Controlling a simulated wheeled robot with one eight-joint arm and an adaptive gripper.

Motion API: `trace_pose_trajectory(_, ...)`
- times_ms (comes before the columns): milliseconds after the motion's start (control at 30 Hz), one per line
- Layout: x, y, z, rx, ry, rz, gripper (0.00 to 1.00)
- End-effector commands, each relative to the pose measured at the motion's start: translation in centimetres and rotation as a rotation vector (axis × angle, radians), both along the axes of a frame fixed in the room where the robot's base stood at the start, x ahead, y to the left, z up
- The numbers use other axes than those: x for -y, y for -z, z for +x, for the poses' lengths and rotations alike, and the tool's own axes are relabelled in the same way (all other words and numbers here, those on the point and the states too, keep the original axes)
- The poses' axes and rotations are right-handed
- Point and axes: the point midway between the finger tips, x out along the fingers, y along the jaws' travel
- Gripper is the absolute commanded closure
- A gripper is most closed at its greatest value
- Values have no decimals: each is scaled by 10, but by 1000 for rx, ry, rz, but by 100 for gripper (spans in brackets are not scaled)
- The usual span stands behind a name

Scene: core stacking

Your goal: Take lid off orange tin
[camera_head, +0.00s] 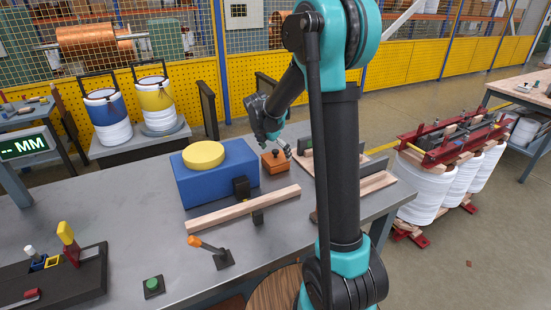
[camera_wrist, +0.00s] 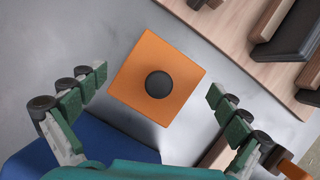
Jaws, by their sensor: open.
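The orange tin (camera_head: 273,164) is a small square box on the grey table, just right of a blue block. Its flat orange lid (camera_wrist: 136,92) with a round black knob (camera_wrist: 158,84) fills the middle of the wrist view; the tin's sides are hidden there. My gripper (camera_head: 279,142) is above the tin, pointing down. In the wrist view its fingers are spread wide on the left and right of the lid, apart from it, with nothing between them but the view down to the knob. The lid sits on the tin.
The blue block (camera_head: 211,187) carrying a yellow disc (camera_head: 203,154) stands close left of the tin. A wooden strip (camera_head: 243,209) lies in front. Wooden boards (camera_head: 377,183) with dark pieces lie to the right, partly behind my arm. An orange-handled lever (camera_head: 207,245) stands nearer the front.

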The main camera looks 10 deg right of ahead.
Motion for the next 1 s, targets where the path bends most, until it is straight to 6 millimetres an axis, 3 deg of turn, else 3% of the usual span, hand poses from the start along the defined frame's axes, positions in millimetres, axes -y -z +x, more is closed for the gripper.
trace_pose_trajectory(67, 0, 0, 0, 0, 0, 0, 11)
trace_pose_trajectory(567, 0, 0, 0, -1, 0, 1, 72)
trace_pose_trajectory(1000, 0, 1, -1, -2, 1, 3, 76)
